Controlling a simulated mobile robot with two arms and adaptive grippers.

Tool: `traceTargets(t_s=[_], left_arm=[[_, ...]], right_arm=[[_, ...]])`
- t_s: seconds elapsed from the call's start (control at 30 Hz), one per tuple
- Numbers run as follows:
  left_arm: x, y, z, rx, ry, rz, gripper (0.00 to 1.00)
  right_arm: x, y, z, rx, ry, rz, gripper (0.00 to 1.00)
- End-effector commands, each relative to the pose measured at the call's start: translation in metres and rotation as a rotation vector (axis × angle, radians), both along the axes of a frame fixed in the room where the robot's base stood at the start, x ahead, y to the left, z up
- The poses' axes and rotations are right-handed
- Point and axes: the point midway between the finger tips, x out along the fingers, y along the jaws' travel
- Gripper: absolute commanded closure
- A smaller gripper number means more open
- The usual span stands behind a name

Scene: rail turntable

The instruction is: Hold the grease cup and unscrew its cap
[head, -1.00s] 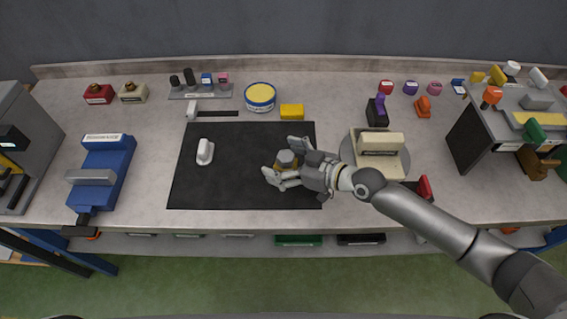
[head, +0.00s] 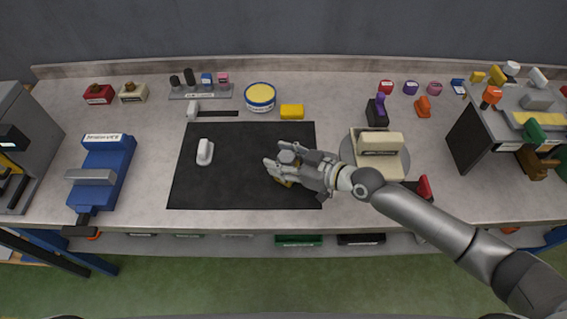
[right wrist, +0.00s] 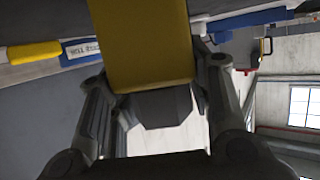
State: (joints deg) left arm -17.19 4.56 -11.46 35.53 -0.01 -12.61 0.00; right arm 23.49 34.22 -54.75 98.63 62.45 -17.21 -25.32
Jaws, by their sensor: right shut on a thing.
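The grease cup, with a brass-yellow body (head: 283,182) and a grey cap (head: 288,157), is at the right part of the black mat (head: 235,185). My right gripper (head: 280,169) reaches in from the right and is shut on the grease cup, hiding much of it. In the right wrist view a yellow block-like part (right wrist: 150,45) fills the space between the fingers, with a grey faceted part below it. Whether the cup touches the mat is hard to tell. My left gripper is not in view.
A white piece (head: 205,152) sits on the mat's left. A yellow-lidded tub (head: 260,96) and a yellow block (head: 292,111) stand behind the mat. A round turntable (head: 402,150) with a cream block is close right. A blue vise (head: 103,170) is left. The mat's middle is clear.

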Motion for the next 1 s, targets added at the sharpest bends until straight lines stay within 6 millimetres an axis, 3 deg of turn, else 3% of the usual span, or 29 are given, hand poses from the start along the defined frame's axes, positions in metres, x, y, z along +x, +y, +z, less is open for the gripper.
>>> traceTargets(t_s=[0.27,0.3,0.5,0.83,1.0], left_arm=[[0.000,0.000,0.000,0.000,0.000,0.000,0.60],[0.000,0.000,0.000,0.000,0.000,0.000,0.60],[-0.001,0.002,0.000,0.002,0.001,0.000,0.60],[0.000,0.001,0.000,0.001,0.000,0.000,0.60],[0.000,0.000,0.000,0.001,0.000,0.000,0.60]], right_arm=[[0.000,-0.001,-0.001,-0.003,0.001,0.000,0.97],[0.000,-0.001,-0.001,-0.003,0.001,0.000,0.53],[0.000,-0.001,-0.001,-0.002,0.001,0.000,0.29],[-0.001,-0.001,0.000,-0.002,0.001,0.000,0.29],[-0.007,-0.012,0.003,-0.003,0.000,-0.002,0.29]])
